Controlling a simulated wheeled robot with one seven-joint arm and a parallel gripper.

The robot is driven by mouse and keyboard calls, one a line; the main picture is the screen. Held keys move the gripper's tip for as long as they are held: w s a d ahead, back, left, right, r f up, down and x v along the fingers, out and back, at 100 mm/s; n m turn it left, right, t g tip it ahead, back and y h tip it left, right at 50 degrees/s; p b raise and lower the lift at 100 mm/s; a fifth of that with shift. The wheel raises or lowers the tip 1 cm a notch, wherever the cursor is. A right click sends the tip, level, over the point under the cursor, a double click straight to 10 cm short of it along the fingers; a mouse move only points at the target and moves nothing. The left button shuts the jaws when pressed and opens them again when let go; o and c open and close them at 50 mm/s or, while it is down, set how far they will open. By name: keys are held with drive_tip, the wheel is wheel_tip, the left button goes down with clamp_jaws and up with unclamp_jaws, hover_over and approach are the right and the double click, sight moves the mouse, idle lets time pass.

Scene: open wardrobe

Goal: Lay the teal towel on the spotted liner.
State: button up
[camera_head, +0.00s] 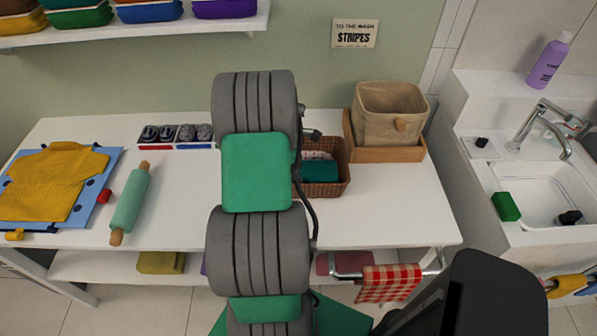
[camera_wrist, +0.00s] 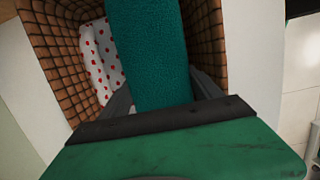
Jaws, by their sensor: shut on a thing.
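The teal towel (camera_head: 319,171) is folded and shows in the brown wicker basket (camera_head: 338,155) near the middle of the counter. In the wrist view, my gripper (camera_wrist: 162,95) is shut on the near end of the teal towel (camera_wrist: 148,45), with a dark finger at each side. The towel is inside or just above the basket; I cannot tell whether it is lifted. Beside it in the basket is a white cloth with red spots (camera_wrist: 101,55). At the left, a blue sheet with dark spots (camera_head: 98,190) lies under a yellow garment. My arm hides my gripper in the head view.
A teal rolling pin (camera_head: 130,203) lies left of my arm. A beige fabric bin (camera_head: 388,113) in a wooden tray stands right of the basket. Shoes (camera_head: 188,132) stand at the back. The counter is clear at front right, with a sink (camera_head: 545,190) beyond.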

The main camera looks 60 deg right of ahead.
drive_tip(key=shift+f, duration=0.4)
drive_tip(key=o, duration=1.1)
drive_tip(key=shift+c, duration=0.2)
drive_tip(key=shift+c, duration=0.5)
wheel_tip(320, 180, up, 9)
drive_tip(key=p, duration=0.7)
drive_tip(key=shift+r, duration=0.1)
